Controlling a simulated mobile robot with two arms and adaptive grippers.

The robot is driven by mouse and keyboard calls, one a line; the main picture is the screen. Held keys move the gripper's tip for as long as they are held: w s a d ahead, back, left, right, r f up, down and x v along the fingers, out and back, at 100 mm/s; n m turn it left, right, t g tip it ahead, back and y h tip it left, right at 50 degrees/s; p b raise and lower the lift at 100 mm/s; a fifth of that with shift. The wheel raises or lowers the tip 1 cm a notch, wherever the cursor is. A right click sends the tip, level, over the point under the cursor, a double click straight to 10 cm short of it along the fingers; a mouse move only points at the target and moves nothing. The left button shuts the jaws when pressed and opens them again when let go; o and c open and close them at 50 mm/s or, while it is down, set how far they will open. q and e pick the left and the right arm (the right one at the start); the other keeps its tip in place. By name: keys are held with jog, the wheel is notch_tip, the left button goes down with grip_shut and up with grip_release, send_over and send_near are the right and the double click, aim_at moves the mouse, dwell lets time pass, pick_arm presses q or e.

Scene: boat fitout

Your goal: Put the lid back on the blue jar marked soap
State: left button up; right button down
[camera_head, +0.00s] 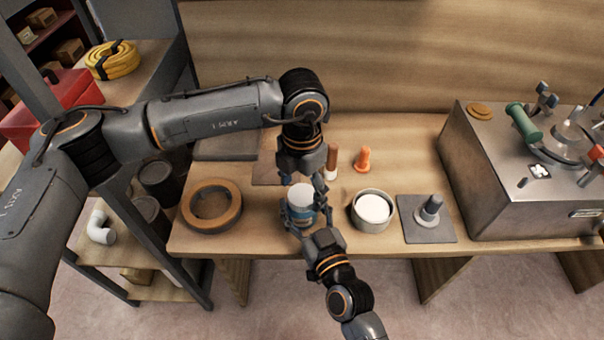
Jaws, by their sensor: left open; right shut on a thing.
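A blue jar (303,216) with a white round top (300,193) stands near the front edge of the wooden bench, between my two grippers. I cannot tell whether the white top is a lid, and no marking is readable. My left gripper (304,190) points down from above, open, its fingers around the upper part of the jar. My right gripper (305,228) comes from the front edge and is shut on the jar low on its side, hiding part of it.
A round container (372,209) with white inside stands right of the jar. A brown ring (212,204) lies to the left. An orange object (363,159) and a brown-and-white cylinder (332,161) stand behind. A grey plate with a post (430,212) and a metal cabinet (510,185) are right.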

pick_arm(q)
jog(key=shift+f, duration=0.5)
jog(key=c, duration=1.2)
jog(key=o, duration=1.4)
jog(key=shift+c, duration=0.2)
notch_tip(320, 180, up, 12)
